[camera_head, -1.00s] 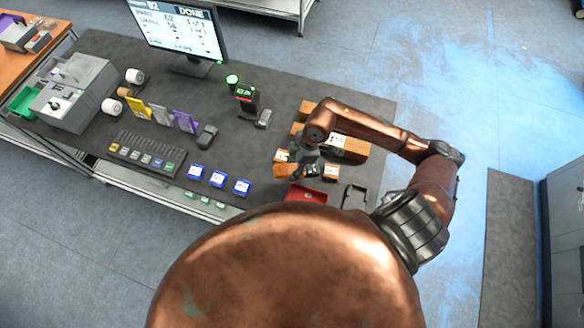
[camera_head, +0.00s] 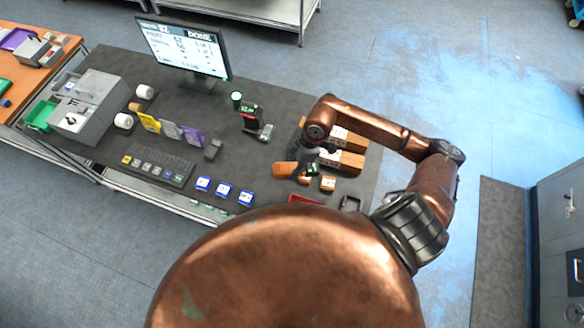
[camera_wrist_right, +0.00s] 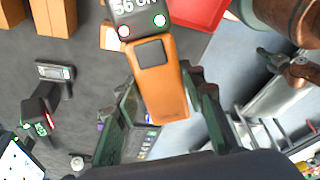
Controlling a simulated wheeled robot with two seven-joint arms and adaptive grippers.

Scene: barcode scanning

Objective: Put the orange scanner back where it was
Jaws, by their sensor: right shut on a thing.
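My right gripper (camera_head: 307,167) is shut on the orange scanner (camera_head: 283,170), which is held out over the dark table. In the right wrist view, the scanner's long orange handle (camera_wrist_right: 164,95) lies between the two dark fingers of the gripper (camera_wrist_right: 165,112). Its dark head with a lit display (camera_wrist_right: 140,14) points to the top of that view. A black open frame (camera_head: 350,203) lies at the table's front right; I cannot tell whether it is the scanner's place. The gap between scanner and table is hard to judge. My left gripper is not in view.
A small labelled box (camera_head: 328,184) is just right of the scanner. A red tray (camera_head: 304,199) is partly hidden by my body. Brown boxes (camera_head: 351,160) stand behind. A dark stand (camera_head: 250,122), monitor (camera_head: 183,48) and keyboard (camera_head: 155,166) are left.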

